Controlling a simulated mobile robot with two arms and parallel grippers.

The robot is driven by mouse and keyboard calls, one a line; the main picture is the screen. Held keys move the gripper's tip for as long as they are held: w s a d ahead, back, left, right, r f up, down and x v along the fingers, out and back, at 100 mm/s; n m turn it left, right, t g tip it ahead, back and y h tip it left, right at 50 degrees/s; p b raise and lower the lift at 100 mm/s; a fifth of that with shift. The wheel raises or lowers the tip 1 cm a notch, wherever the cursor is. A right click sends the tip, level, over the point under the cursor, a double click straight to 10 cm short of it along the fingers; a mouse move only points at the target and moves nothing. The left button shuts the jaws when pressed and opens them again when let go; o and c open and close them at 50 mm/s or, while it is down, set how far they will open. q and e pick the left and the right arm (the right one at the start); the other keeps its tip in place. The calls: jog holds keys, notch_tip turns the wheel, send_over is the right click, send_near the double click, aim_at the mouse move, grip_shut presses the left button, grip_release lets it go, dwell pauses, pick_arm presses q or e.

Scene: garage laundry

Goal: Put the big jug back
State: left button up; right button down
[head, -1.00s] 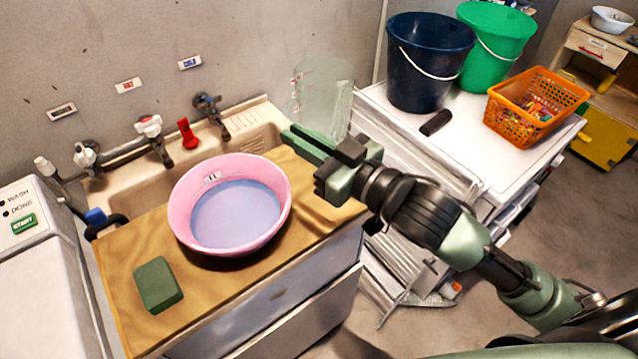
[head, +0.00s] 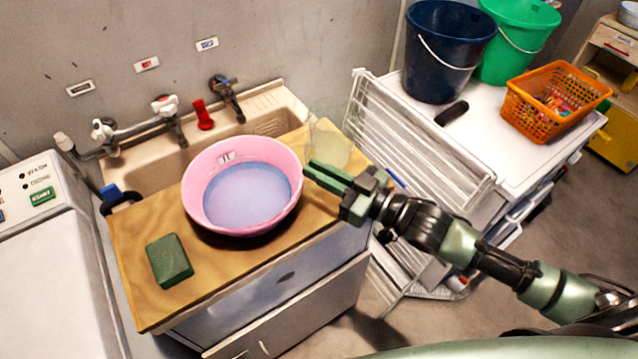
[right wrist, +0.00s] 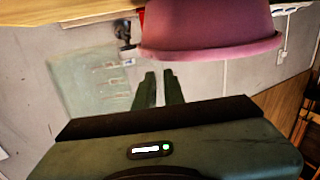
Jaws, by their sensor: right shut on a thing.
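The big jug (head: 331,150) is clear, faintly greenish and see-through. In the head view it is just beyond my right fingertips, over the back right corner of the wooden counter. I cannot tell whether its base touches the wood. My right gripper (head: 328,178) is shut on the jug; the grip point itself is hard to see. In the right wrist view the jug (right wrist: 88,82) is a pale transparent shape left of my fingers (right wrist: 160,88). My left gripper is not in view.
A pink basin (head: 290,212) of bluish water stands on the wooden counter (head: 215,292), close left of my right gripper. A green block (head: 169,261) lies front left. A white rack (head: 410,145) is right of the jug. Blue (head: 445,60) and green (head: 515,40) buckets stand beyond.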

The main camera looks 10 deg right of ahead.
jog(key=shift+f, duration=0.75)
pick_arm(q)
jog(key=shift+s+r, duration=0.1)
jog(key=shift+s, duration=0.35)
pick_arm(e)
jog(key=shift+f, duration=1.65)
jog(key=c, duration=1.5)
grip_release()
jog(key=shift+f, duration=0.15)
